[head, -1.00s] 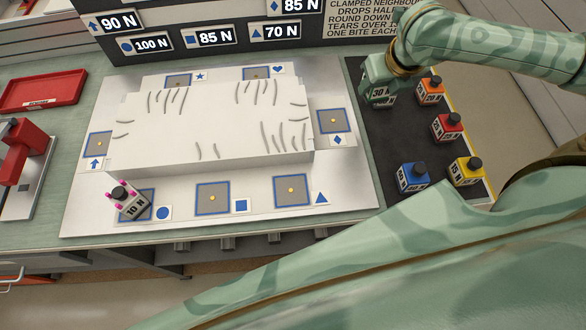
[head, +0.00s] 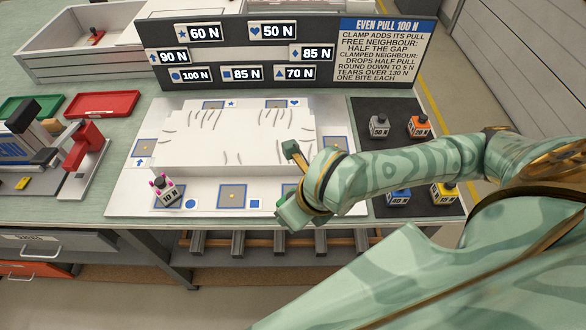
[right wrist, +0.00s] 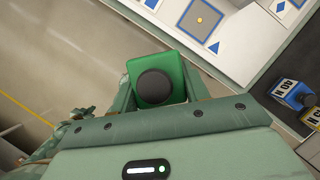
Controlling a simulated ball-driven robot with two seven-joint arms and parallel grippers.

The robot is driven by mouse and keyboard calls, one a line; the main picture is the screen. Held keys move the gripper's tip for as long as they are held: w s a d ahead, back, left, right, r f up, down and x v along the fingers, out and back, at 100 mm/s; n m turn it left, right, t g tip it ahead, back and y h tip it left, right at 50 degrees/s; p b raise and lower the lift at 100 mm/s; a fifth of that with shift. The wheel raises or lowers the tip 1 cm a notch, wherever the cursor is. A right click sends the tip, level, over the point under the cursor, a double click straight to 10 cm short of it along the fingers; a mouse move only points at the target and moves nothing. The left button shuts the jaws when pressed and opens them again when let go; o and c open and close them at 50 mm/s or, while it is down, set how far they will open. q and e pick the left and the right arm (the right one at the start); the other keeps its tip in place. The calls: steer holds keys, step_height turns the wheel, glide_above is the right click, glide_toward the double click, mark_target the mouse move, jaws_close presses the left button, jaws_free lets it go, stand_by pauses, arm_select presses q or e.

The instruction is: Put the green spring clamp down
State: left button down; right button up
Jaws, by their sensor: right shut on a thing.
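The green spring clamp (right wrist: 150,72), with a round black knob, is between the fingers of my right gripper (right wrist: 160,90) in the right wrist view. My right gripper (head: 290,208) is shut on it. In the head view it hangs at the front edge of the silver board, near the triangle pad, which also shows in the right wrist view (right wrist: 201,19). The clamp's label is hidden, and I cannot make out the clamp clearly in the head view. My left gripper is not in view.
A white sheet (head: 235,140) lies on the board, with pads around it. A pink-tipped 10 N clamp (head: 165,190) stands at the circle pad. The square pad (head: 232,196) is bare. Grey (head: 379,126), orange (head: 419,126), blue (head: 398,197) and yellow (head: 443,195) clamps stand on the black mat.

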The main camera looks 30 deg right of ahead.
steer(key=w+d+f+b, duration=0.1)
steer(key=w+d+f, duration=0.1)
steer(key=w, duration=0.1)
steer(key=w+d+f+b, duration=0.2)
steer(key=w+f, duration=0.1)
steer(key=w+d+f+b, duration=0.2)
steer(key=w+f, duration=0.1)
steer(key=shift+w+d+f, duration=0.2)
steer(key=shift+w+d, duration=0.05)
steer(key=shift+d, duration=0.05)
steer(key=shift+w+d+f+b, duration=0.15)
steer(key=shift+f+b, duration=0.1)
steer(key=shift+b, duration=0.05)
step_height(320, 180, down, 4)
steer(key=shift+w+d+r+b, duration=0.1)
steer(key=shift+w+r+b, duration=0.05)
steer(key=shift+b, duration=0.8)
steer(key=shift+r, duration=0.15)
steer(key=o, duration=1.2)
steer(key=shift+c, duration=0.2)
